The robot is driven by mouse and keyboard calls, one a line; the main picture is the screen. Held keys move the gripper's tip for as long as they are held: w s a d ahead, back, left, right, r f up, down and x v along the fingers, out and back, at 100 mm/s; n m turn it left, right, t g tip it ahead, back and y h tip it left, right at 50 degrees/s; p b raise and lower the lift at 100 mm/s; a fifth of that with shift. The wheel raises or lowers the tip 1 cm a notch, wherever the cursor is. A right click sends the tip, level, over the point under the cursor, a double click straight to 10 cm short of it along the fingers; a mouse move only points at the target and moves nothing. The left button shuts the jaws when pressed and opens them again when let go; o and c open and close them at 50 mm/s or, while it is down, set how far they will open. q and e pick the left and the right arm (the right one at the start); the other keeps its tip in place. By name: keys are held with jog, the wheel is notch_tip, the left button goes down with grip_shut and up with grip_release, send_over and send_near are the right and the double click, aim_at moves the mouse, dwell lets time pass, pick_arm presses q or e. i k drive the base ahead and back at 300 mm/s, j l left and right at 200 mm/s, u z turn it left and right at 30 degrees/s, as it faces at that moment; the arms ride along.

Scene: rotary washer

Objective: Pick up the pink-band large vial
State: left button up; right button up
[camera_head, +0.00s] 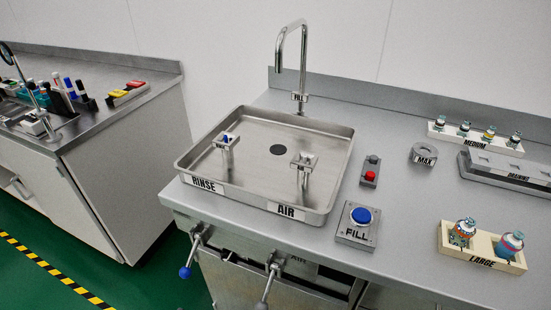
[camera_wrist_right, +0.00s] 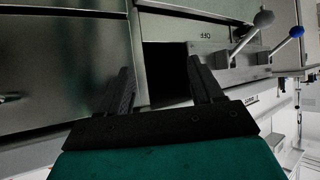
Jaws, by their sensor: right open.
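Two large vials stand in the cream rack labelled LARGE (camera_head: 482,262) at the right front of the counter. The left large vial (camera_head: 462,233) shows teal and orange-red patches. The right large vial (camera_head: 509,245) has a blue body with a reddish top. I cannot tell for sure which one has the pink band. My right gripper (camera_wrist_right: 159,68) shows in the right wrist view, open and empty, in front of the cabinet front below the counter. No vial shows in that view. Neither gripper shows in the head view.
The sink basin (camera_head: 270,125) holds the RINSE and AIR fixtures. A blue FILL button (camera_head: 361,216) and a small red-button box (camera_head: 370,173) sit between basin and rack. The MEDIUM rack (camera_head: 476,139), MAX ring (camera_head: 423,154) and a metal tray (camera_head: 510,172) stand behind. Lever handles (camera_wrist_right: 264,18) project from the front.

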aim_at(511, 243)
jog(key=z, duration=1.6)
jog(key=i+l+u, duration=0.1)
jog(key=l+u, duration=0.35)
jog(key=l, duration=1.4)
